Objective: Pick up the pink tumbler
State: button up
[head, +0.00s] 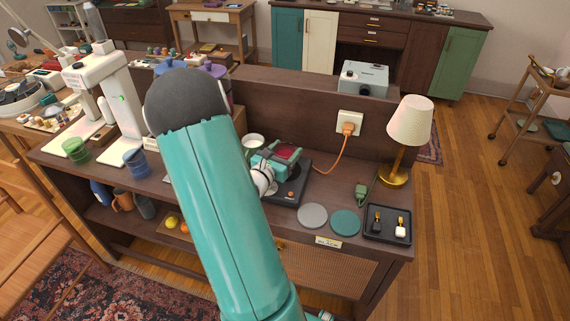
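My gripper (283,157) is at the middle of the long wooden counter, low over a black flat device (291,190). A dark pink-red round shape (288,150) shows at the gripper's teal fingers. It may be the pink tumbler, but most of it is hidden by the gripper. I cannot tell whether the fingers are closed on it or only beside it. A green tumbler (76,151) and a blue tumbler (136,162) stand upright at the counter's left, by white machines.
My arm hides part of the counter. A white cup (253,142) stands just left of my gripper. Grey (312,215) and teal (345,223) discs, a black tray (387,224) and a lamp (409,125) are at right. An orange cord (332,163) hangs from the raised back ledge.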

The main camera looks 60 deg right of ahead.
jog(key=c, duration=0.6)
jog(key=shift+o, duration=0.2)
jog(key=shift+r, duration=0.25)
